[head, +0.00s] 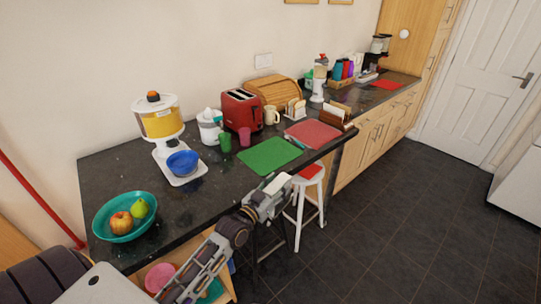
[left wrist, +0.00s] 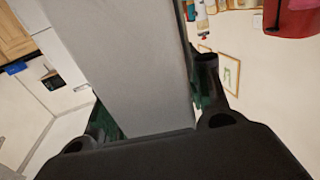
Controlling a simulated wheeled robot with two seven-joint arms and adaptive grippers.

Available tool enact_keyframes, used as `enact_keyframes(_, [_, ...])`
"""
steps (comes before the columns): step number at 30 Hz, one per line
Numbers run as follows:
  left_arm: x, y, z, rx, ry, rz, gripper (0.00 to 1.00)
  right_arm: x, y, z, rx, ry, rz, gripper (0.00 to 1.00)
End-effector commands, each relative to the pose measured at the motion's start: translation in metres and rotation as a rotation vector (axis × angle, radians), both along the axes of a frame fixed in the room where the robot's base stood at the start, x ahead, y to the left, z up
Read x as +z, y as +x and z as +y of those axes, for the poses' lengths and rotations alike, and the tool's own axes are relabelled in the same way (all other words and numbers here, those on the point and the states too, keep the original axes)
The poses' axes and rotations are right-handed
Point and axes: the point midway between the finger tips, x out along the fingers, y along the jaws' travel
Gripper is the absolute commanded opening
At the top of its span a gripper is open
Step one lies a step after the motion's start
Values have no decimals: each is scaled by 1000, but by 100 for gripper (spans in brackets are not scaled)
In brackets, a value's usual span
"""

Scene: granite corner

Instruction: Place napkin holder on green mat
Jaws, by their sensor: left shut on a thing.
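The green mat (head: 269,156) lies flat and bare on the dark counter, near its front edge. My left gripper (head: 268,192) is in front of the mat, by the counter's front edge. It is shut on a pale, flat-sided thing, which I take for the napkin holder (head: 279,184). In the left wrist view the pale grey face of the napkin holder (left wrist: 122,70) fills the space between the fingers (left wrist: 155,118). Its far side is hidden. In the head view it looks apart from the mat. My right gripper is not in view.
Behind the mat stand a green cup (head: 225,142), a pink cup (head: 245,137) and a red toaster (head: 242,109). A red mat (head: 313,133) and a wooden rack (head: 334,118) are to the right. A white stool (head: 306,190) stands below. A teal fruit bowl (head: 122,231) is at left.

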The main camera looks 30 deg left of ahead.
Motion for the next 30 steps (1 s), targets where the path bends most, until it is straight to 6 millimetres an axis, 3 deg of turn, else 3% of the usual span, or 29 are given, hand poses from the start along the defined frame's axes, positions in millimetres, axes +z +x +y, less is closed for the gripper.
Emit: enact_keyframes(30, [74, 44, 45, -141, 8, -7, 14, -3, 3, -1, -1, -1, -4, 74])
